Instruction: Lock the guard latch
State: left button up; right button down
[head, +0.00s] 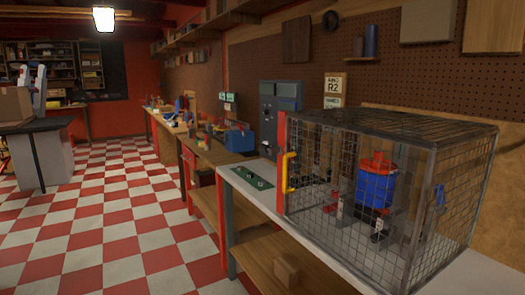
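A wire mesh guard cage (345,222) stands on the light-topped bench at the right. A yellow handle (287,172) is fixed upright at its left edge. Inside the cage, behind the mesh, is a blue drum-shaped unit (376,188) with a red top (377,163). Grey brackets stand around it. Neither of my grippers is in view.
A green plate (250,179) with small parts lies on the bench left of the cage. A grey cabinet (268,120) stands behind it. A wooden block (287,270) sits on the lower shelf. The checkered floor (130,235) to the left is clear.

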aim_at(273, 151)
jog(key=i+j+u, duration=0.45)
jog(key=i, duration=0.25)
jog(key=i+j+u, duration=0.15)
jog(key=i, duration=0.75)
jog(key=i+j+u, duration=0.15)
jog(key=i, duration=0.75)
jog(key=i+z, duration=0.4)
jog(key=i+j+z, duration=0.15)
jog(key=z, duration=0.2)
jog(key=i+j+z, duration=0.2)
jog(key=i+z, duration=0.2)
jog(key=i+j+z, duration=0.2)
jog(key=z, duration=0.2)
